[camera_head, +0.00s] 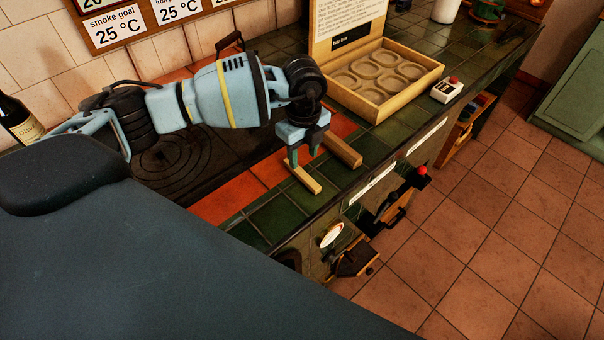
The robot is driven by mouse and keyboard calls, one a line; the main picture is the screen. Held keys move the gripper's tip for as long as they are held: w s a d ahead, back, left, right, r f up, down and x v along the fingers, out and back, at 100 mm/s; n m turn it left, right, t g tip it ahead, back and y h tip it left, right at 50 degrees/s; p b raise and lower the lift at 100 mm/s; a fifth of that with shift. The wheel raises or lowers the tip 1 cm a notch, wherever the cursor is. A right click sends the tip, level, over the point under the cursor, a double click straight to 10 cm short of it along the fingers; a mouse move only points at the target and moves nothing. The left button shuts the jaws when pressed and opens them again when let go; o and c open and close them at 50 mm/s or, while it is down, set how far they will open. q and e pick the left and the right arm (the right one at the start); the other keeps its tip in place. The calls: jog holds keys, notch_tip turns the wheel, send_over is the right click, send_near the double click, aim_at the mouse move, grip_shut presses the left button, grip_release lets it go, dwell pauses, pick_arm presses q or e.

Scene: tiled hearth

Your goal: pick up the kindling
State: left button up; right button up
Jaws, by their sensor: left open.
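My left gripper (303,156) is open, pointing down over the tiled counter edge, its fingers spread apart. A thin pale wooden stick (306,180), which looks like the kindling, lies on the green tiles by the fingertips. Its far end is hidden by the gripper, and I cannot tell whether a finger touches it. A thicker, browner wooden piece (343,150) lies just right of the gripper. My right gripper is not in view.
An open wooden box (428,82) with round recesses stands behind on the counter. A small white box with a red button (446,90) is to its right. A dark hotplate (180,162) lies left, below my arm. A bottle (18,120) stands far left. Handles project from the counter front.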

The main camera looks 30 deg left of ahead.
aim_at(302, 172)
pick_arm(q)
jog(key=shift+s+f, duration=0.2)
jog(key=shift+f, duration=1.1)
jog(key=shift+s+f, duration=0.2)
jog(key=shift+f, duration=1.05)
grip_shut()
jog(key=shift+r, duration=0.1)
jog(key=shift+r, duration=0.45)
jog(key=r, duration=0.1)
jog(key=d+r, duration=0.1)
jog(key=shift+s+r, duration=0.2)
jog(key=shift+r, duration=0.15)
jog(key=s+d+r, duration=0.1)
jog(key=s+d, duration=0.6)
jog(key=d, duration=0.6)
jog(key=shift+r, duration=0.15)
